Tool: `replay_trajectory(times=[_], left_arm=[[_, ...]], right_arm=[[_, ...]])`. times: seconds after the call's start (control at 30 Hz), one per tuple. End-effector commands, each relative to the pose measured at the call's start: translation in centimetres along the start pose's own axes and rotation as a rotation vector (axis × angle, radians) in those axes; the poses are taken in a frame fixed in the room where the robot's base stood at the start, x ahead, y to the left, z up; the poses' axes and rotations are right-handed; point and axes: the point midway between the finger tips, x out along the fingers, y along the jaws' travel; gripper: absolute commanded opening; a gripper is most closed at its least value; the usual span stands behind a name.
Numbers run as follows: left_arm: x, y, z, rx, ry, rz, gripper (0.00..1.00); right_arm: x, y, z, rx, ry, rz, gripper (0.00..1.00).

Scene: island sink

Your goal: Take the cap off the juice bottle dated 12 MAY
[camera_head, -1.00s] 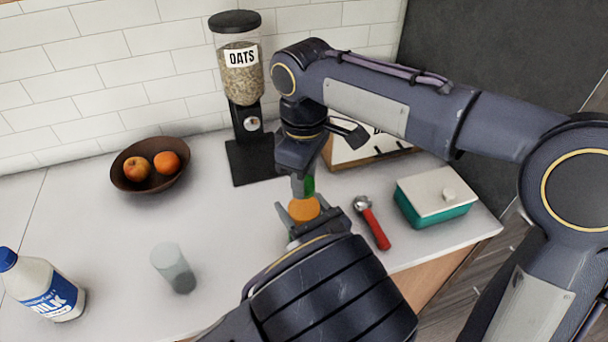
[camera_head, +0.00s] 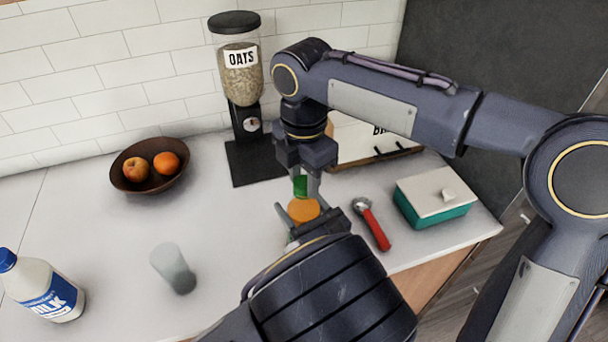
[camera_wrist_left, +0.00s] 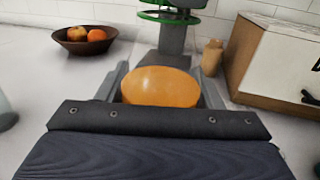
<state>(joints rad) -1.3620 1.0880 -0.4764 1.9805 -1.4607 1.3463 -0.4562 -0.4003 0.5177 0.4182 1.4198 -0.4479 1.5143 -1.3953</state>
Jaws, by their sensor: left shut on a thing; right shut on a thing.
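The orange juice bottle (camera_head: 304,209) stands between the fingers of my left gripper (camera_head: 303,219), which is shut on it. In the left wrist view its rounded orange body (camera_wrist_left: 160,86) fills the gap between the fingers. A green cap (camera_head: 300,186) is above the bottle, in the fingers of my right gripper (camera_head: 306,184), which points down and is shut on it. In the left wrist view green rims (camera_wrist_left: 168,18) show at the top, above the orange. Whether cap and bottle still touch is hard to tell. No date is readable.
A red-handled tool (camera_head: 375,227) and a teal box with a pale lid (camera_head: 434,193) lie to the right. A fruit bowl (camera_head: 127,179), glass (camera_head: 172,268) and milk bottle (camera_head: 48,292) stand left. The oats dispenser (camera_head: 241,80) and bread box (camera_head: 355,145) are behind.

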Motion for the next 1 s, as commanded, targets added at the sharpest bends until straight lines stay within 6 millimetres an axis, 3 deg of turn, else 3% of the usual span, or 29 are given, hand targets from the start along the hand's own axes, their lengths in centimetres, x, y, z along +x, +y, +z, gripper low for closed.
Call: replay_trajectory(times=[1.0], left_arm=[[0.0,0.0,0.0,0.000,0.000,0.000,0.00]], right_arm=[[-2.2,0.0,0.0,0.001,0.000,0.000,0.07]])
